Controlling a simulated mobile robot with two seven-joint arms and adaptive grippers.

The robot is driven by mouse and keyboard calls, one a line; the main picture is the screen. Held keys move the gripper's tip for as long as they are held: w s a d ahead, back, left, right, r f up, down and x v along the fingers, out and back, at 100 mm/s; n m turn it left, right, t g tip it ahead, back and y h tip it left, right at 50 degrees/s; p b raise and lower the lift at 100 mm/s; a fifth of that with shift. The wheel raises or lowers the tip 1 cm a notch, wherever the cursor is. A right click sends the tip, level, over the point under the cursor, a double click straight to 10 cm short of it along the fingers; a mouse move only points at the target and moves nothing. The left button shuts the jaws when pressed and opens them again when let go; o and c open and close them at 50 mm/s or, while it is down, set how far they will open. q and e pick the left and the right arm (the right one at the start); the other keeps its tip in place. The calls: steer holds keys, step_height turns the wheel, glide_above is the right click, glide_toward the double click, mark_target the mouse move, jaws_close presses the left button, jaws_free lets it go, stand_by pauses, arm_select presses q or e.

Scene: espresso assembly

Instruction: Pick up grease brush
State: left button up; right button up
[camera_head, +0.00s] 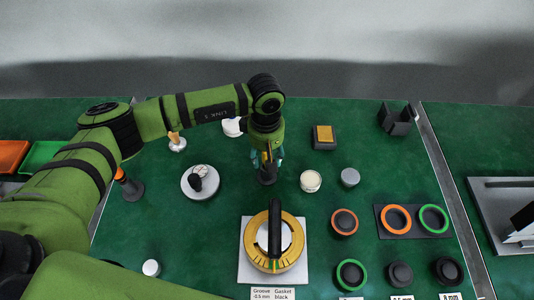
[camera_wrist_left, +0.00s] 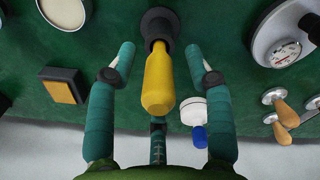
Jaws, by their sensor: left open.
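The grease brush shows in the left wrist view as a yellow handle (camera_wrist_left: 158,82) rising from a dark round holder (camera_wrist_left: 159,24). Its bristle end is hidden in the holder. My left gripper (camera_wrist_left: 159,70) is open, with one teal finger on each side of the handle and visible gaps between. In the head view my left gripper (camera_head: 267,160) points down over the holder (camera_head: 267,178), and the arm hides most of the brush. My right gripper is not in view.
A white jar (camera_head: 311,181) and a grey cylinder (camera_head: 350,177) stand to the right. A round gauge (camera_head: 200,182) sits to the left. A yellow-ringed part (camera_head: 274,262) lies in front on a white plate. A block with an orange top (camera_head: 324,137) is behind right.

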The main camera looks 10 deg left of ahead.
arm_select(q)
steer(key=shift+f, duration=0.2)
steer(key=c, duration=1)
steer(key=shift+c, duration=0.2)
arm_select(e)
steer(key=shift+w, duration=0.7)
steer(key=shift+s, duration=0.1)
